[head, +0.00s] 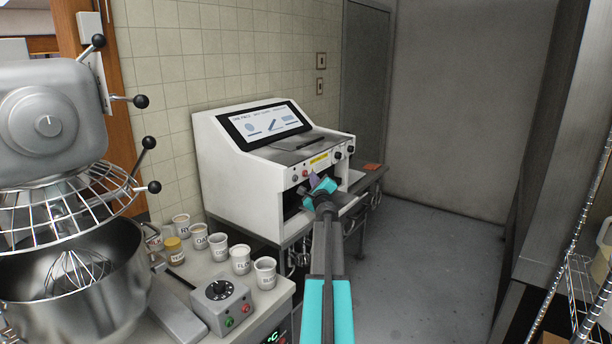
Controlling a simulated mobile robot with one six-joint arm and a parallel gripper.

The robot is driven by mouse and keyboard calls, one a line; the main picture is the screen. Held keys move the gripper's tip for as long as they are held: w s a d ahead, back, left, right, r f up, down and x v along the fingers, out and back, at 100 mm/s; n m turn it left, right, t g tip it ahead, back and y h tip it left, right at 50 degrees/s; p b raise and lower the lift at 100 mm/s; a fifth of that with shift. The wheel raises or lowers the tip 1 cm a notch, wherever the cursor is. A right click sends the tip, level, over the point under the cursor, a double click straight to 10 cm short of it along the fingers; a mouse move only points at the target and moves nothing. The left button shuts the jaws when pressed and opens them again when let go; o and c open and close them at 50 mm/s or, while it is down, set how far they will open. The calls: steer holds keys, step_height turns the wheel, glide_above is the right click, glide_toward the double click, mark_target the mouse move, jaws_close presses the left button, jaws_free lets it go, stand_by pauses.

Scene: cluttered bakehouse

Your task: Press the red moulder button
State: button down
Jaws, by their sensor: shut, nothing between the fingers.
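The moulder (240,178) appears to be the white machine with a tilted dark screen, standing against the tiled wall. Its front panel has a yellow label, dark knobs and small buttons. A small red button (306,173) sits below and left of the yellow label. My gripper (315,181) is shut and empty, in front of the panel. In the picture its tips lie just below and right of the red button; I cannot tell whether they touch the panel. My gripper and wrist hide part of the machine's lower front opening.
A steel mixer (80,270) with a wire guard stands at the left. Several labelled white cups (265,273) and a grey control box (221,305) with a dial and red and green buttons are on the near counter. Clear floor (430,270) lies to the right, before a wire rack (582,285).

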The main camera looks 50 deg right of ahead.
steer(key=shift+s, duration=0.1)
steer(key=s, duration=0.5)
stand_by(0.7)
stand_by(1.0)
